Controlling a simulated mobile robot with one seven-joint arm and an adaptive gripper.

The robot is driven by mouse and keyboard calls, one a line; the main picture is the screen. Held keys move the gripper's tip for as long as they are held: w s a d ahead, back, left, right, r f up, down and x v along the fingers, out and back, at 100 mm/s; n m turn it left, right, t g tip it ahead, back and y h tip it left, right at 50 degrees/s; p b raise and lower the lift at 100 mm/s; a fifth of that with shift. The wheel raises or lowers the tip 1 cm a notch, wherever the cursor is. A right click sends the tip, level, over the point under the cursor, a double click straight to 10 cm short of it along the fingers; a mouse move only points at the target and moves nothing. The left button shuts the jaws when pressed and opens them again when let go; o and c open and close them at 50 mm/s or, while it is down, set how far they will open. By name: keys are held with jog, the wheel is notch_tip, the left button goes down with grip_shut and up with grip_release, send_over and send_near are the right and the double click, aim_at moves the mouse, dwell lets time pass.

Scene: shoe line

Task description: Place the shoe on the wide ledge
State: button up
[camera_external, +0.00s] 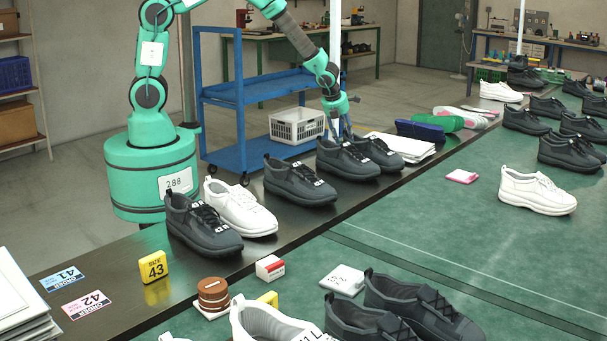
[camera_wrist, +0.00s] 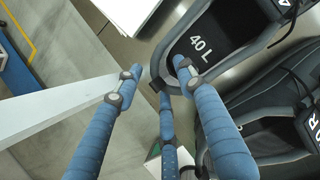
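The dark grey shoe marked 40 L (camera_wrist: 200,38) is under my gripper in the wrist view, heel toward the fingers. My gripper (camera_wrist: 160,72) has its blue fingers apart around the shoe's heel rim. One finger overlaps the shoe opening, another is outside it, and a third points at the heel loop; contact is unclear. In the external view my gripper (camera_external: 340,125) points down at the heels of two dark shoes, a nearer one (camera_external: 345,162) and a farther one (camera_external: 377,153). They stand on the dark ledge (camera_external: 120,238) along the green belt.
Another dark shoe (camera_wrist: 270,110), partly marked R, lies close beside in the wrist view. More shoes on the ledge include a dark one (camera_external: 300,183) and a white one (camera_external: 243,210). White sheets (camera_external: 405,147) lie just right. A blue cart (camera_external: 225,95) stands behind.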

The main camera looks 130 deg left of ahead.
jog(key=p+v, duration=0.3)
jog(key=v, duration=0.8)
jog(key=shift+r, duration=0.3)
jog(key=shift+w+d, duration=0.1)
jog(key=shift+d, duration=0.05)
dwell(0.4)
jog(key=w+d+r+n+t, duration=0.1)
jog(key=w+d+r+n, duration=0.2)
jog(key=d+r, duration=0.65)
jog(key=w+d+r+n+t, duration=0.1)
jog(key=w+d+r+n, duration=0.35)
jog(key=d, duration=0.75)
jog(key=w+d+r+n+t, duration=0.1)
jog(key=d+r+n, duration=0.1)
jog(key=d+r, duration=0.8)
jog(key=s+d+r+n+h, duration=0.1)
jog(key=s+d+r+n, duration=0.1)
jog(key=s+d, duration=0.3)
jog(key=s+d+r+n+t+h, duration=0.1)
jog(key=s+d, duration=0.4)
jog(key=d, duration=0.9)
jog(key=s+d+r+n+t+h, duration=0.1)
jog(key=s+d+r+n+h, duration=0.1)
jog(key=s+d+n, duration=0.3)
jog(key=d+r, duration=0.1)
jog(key=d, duration=0.3)
jog(key=shift+s+d+r+h, duration=0.2)
jog(key=shift+s+r+h, duration=0.05)
jog(key=shift+s+h, duration=0.05)
